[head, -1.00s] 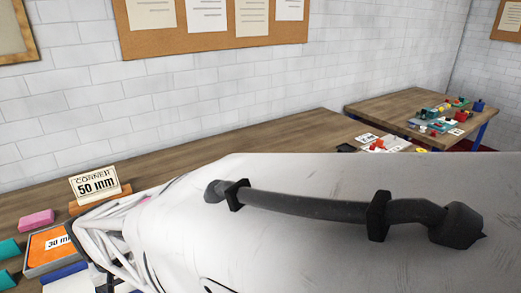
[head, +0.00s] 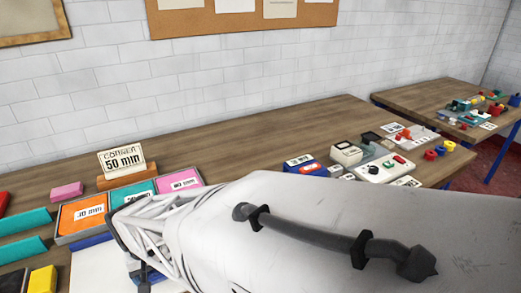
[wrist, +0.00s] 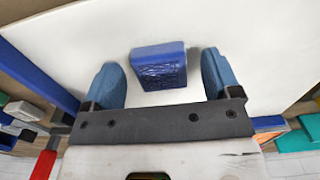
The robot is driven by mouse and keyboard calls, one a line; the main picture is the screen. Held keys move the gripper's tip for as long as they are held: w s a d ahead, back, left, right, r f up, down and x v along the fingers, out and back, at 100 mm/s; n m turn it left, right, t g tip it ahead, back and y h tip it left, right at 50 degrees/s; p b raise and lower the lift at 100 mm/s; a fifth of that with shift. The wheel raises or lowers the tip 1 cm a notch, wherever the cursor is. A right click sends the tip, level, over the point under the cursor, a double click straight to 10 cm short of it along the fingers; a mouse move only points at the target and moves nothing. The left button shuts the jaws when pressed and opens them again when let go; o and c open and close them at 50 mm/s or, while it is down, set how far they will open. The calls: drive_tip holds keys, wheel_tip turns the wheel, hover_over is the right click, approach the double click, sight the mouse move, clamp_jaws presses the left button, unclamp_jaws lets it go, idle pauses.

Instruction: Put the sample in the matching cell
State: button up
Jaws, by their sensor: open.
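A blue block (wrist: 158,66) with a darker, textured front face lies on a white sheet (wrist: 60,45) in the wrist view. My gripper (wrist: 161,62) is open, with one blue-grey finger on each side of the block and gaps between. In the head view the white sheet (head: 92,268) shows at lower left, and my arm hides the block. A tray (head: 60,240) behind it has an orange cell (head: 82,216), a teal cell (head: 128,193) and a pink cell (head: 180,182), each with a white label. The orange label seems to read 30 mm; the others are unclear.
A card reading CORNER 50 mm (head: 124,161) stands in a wooden holder (head: 127,177) behind the tray. Pink (head: 67,190), teal (head: 25,221) and yellow (head: 42,280) blocks lie to the left. A device with buttons (head: 387,168) stands to the right. The back of the table is clear.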

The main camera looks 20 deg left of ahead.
drive_tip(key=shift+f, duration=0.25)
drive_tip(key=shift+c, duration=0.3)
drive_tip(key=c, duration=1)
drive_tip(key=shift+r, duration=0.1)
drive_tip(key=shift+r, duration=1.6)
drive_tip(key=s+d, duration=0.2)
drive_tip(key=d, duration=0.2)
drive_tip(key=s+d+r, duration=0.1)
drive_tip(key=s+d, duration=0.2)
drive_tip(key=d, duration=0.2)
drive_tip(key=s+d, duration=0.2)
drive_tip(key=d, duration=0.3)
drive_tip(key=shift+s+d+r, duration=0.1)
drive_tip(key=shift+s+r, duration=0.05)
drive_tip(key=shift+r, duration=0.15)
